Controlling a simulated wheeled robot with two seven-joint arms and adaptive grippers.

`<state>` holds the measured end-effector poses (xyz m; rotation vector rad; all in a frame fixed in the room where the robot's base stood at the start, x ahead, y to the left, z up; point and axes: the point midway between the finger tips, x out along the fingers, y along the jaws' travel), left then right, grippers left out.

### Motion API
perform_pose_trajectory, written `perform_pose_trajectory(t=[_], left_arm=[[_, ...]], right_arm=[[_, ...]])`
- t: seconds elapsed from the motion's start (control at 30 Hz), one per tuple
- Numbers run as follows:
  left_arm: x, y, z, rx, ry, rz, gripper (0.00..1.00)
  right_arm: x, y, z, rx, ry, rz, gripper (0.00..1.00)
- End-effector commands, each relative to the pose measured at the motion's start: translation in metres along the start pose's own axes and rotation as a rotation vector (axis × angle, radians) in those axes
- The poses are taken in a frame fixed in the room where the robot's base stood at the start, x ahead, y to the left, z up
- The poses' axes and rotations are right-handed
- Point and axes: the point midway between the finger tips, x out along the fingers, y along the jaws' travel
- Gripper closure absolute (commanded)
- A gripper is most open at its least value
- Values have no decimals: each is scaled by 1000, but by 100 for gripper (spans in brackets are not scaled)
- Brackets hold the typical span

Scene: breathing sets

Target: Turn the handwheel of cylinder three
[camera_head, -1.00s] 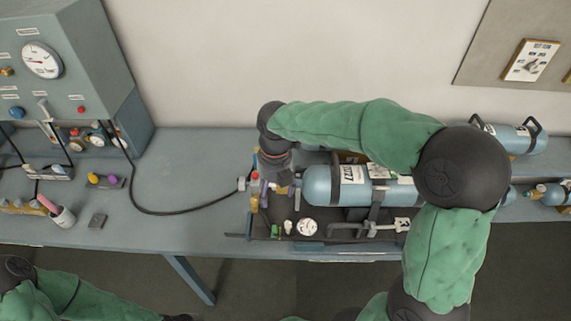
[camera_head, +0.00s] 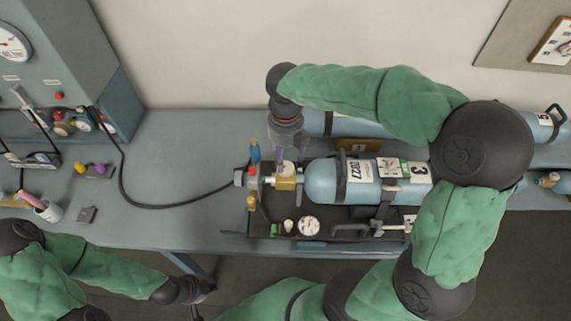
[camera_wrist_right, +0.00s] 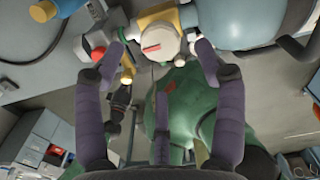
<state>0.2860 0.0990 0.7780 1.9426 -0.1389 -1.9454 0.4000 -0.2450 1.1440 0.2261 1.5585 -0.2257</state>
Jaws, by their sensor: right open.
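Cylinder three (camera_head: 322,182) is a light blue cylinder with a "3" label, lying on its side in a dark stand on the bench. Its brass valve with a pale, round handwheel (camera_head: 286,169) faces left. In the right wrist view the handwheel (camera_wrist_right: 157,38) is whitish with a red mark. My right gripper (camera_head: 279,158) points down at the valve end, its purple fingers open. In the right wrist view the fingertips (camera_wrist_right: 158,50) are apart on either side of the handwheel; contact cannot be made out. My left gripper (camera_head: 198,290) is low in front of the bench, its fingers unclear.
A red knob (camera_wrist_right: 97,53) sits beside the valve. A white gauge (camera_head: 308,225) and a small green-capped item (camera_head: 275,229) lie at the stand's front. A black hose (camera_head: 160,206) runs left. Another blue cylinder (camera_head: 350,125) lies behind. The bench's middle left is mostly clear.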

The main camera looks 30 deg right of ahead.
Motion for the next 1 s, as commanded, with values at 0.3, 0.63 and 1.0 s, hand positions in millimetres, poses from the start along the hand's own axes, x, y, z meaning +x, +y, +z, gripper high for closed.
perform_pose_trajectory(t=[0.3, 0.63, 1.0], left_arm=[[10, -3, -1, 0, 1, 0, 100], [11, -4, -1, 1, 1, 0, 100], [11, -4, -1, 1, 1, 0, 100]], right_arm=[[46, 0, 0, 1, 1, -1, 29], [54, 0, 0, 0, 0, 0, 29], [54, 0, 0, 0, 0, 0, 86]])
